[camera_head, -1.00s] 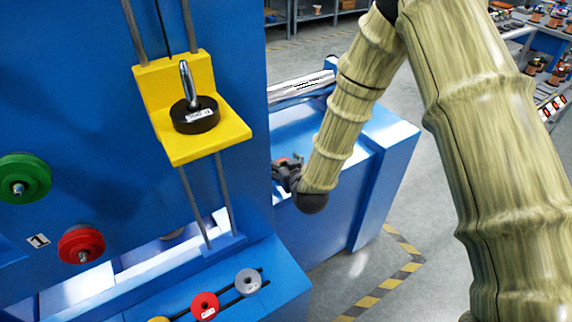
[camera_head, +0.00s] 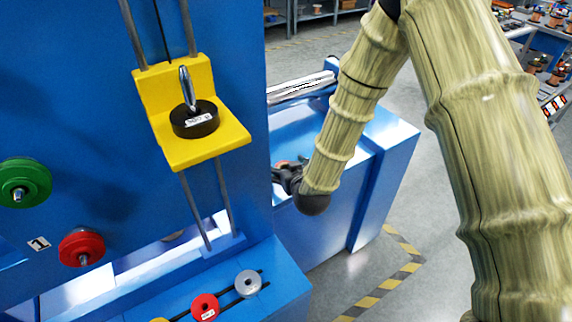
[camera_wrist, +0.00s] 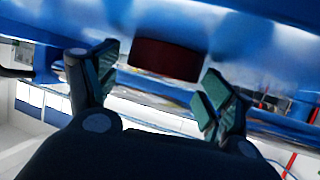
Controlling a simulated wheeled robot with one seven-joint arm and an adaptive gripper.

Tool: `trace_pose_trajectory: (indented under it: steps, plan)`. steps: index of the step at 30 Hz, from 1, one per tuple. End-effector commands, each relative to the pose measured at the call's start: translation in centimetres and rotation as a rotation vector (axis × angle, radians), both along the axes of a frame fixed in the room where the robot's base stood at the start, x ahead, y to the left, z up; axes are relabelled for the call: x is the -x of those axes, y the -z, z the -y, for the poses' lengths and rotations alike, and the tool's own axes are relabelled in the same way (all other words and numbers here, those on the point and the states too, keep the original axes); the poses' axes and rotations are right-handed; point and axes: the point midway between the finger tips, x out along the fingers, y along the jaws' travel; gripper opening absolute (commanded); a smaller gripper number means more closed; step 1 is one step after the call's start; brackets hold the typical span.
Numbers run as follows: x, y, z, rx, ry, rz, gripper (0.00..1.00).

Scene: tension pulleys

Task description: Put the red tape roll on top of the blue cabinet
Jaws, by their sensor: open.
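The red tape roll (camera_wrist: 168,58) shows in the wrist view as a dark red, short cylinder beyond and between my fingertips. In the head view only a small reddish part of the roll (camera_head: 282,163) shows beside my gripper (camera_head: 284,175). The blue cabinet (camera_head: 388,160) stands behind my gripper in the head view, with a light blue top. My gripper (camera_wrist: 150,82) is open, its two fingers spread on either side of the roll's view, with no visible contact. I cannot tell whether the roll rests on the cabinet top or is apart from it.
A tall blue panel (camera_head: 80,90) stands at the left, with a yellow bracket (camera_head: 215,150) holding a black weight (camera_head: 195,120). Red and grey pulleys lie on a low blue ledge (camera_head: 285,285). Floor (camera_head: 440,200) is clear at right of the cabinet.

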Motion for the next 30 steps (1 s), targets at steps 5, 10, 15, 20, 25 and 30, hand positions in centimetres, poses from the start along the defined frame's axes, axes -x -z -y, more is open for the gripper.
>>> trace_pose_trajectory:
  steps: [5, 10, 15, 20, 25, 30]
  plan:
    - [2.7, -1.5, 0.8, -0.001, -0.002, 0.006, 0.82]
    - [5.4, -2.8, 1.8, -0.002, -0.002, 0.009, 0.82]
    - [7.7, -4.0, 2.7, -0.003, 0.0, 0.012, 0.82]
    - [9.2, -4.6, 3.2, -0.003, 0.001, 0.012, 0.82]
    - [9.7, -5.0, 3.4, -0.003, 0.001, 0.014, 0.82]
    - [9.8, -5.0, 3.4, -0.004, 0.0, 0.014, 0.82]
